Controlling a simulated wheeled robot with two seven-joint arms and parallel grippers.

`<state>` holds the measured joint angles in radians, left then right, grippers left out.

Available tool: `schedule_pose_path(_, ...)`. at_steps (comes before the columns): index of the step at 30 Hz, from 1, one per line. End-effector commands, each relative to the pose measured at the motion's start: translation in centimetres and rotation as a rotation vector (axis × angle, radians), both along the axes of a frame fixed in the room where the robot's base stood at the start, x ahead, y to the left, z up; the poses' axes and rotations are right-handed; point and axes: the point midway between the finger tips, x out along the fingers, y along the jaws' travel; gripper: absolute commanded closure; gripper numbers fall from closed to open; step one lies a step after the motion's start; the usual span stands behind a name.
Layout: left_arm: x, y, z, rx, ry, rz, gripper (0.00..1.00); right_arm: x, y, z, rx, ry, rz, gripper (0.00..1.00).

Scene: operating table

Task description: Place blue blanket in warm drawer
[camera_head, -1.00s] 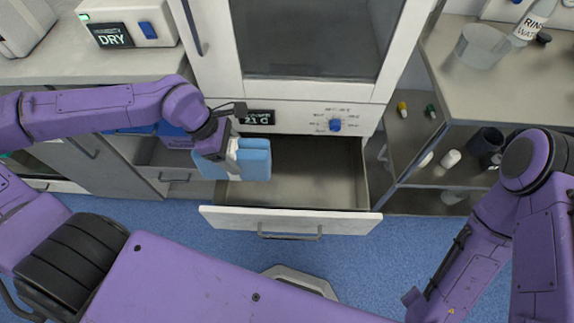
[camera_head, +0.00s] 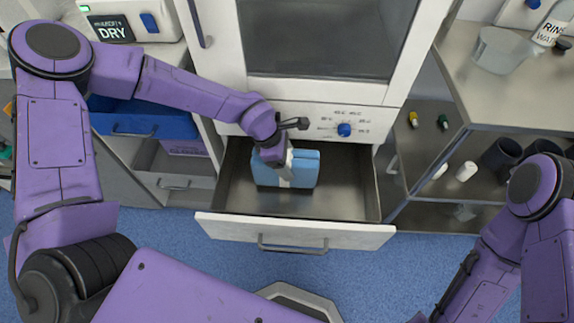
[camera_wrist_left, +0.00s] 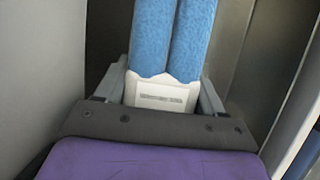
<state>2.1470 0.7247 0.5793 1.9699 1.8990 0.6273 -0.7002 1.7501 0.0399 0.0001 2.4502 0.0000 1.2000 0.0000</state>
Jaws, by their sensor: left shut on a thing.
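The folded blue blanket (camera_head: 304,168) has a white band and hangs within the open warm drawer's outline, left of its middle. My left gripper (camera_head: 287,166) is shut on it from above. In the left wrist view, the blanket (camera_wrist_left: 172,38) shows as two blue folds with a white labelled band between the fingers (camera_wrist_left: 160,92). I cannot tell whether its lower edge touches the drawer floor. The warm drawer (camera_head: 345,190) is pulled out below the white cabinet and is otherwise bare. My right arm is at the right; its gripper is out of view.
The drawer's white front (camera_head: 295,231) with its handle faces me. A control panel with a blue knob (camera_head: 344,130) sits just above the drawer. A blue bin (camera_head: 140,118) stands at the left. Shelves with small bottles and cups (camera_head: 466,172) are at the right.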

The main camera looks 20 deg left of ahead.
Motion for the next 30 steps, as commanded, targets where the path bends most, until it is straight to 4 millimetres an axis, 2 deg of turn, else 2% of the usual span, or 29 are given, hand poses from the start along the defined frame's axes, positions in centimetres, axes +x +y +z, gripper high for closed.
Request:
schedule_pose_path(2, 0.0, 0.0, -1.4, 0.001, 0.0, -0.001, 0.74, 0.0, 0.0, -0.3, 0.0, 0.0, 0.0, 0.57)
schedule_pose_path(11, 0.0, 0.0, -1.6, 0.0, -0.002, 0.001, 0.74, 0.0, 0.0, -0.4, 0.0, 0.0, 0.0, 0.57)
schedule_pose_path(12, 0.0, 0.1, -1.6, 0.001, -0.002, 0.001, 0.25, 0.0, 0.0, -0.4, 0.0, 0.0, 0.0, 0.57)
schedule_pose_path(13, 0.0, 0.1, -1.6, 0.001, -0.002, 0.001, 0.21, 0.0, 0.0, -0.3, 0.0, 0.0, 0.0, 0.57)
schedule_pose_path(21, 0.0, 0.1, -1.5, 0.001, -0.002, 0.0, 0.21, 0.0, 0.0, -0.3, 0.0, 0.0, 0.0, 0.57)
schedule_pose_path(25, -0.1, 0.5, -0.2, -0.002, -0.003, 0.003, 0.21, 0.0, 0.0, 0.0, 0.0, 0.0, 0.0, 0.57)
schedule_pose_path(30, -1.2, 4.5, 0.0, -0.004, -0.001, 0.01, 0.21, 0.0, 0.0, 0.6, 0.0, 0.0, 0.0, 0.57)
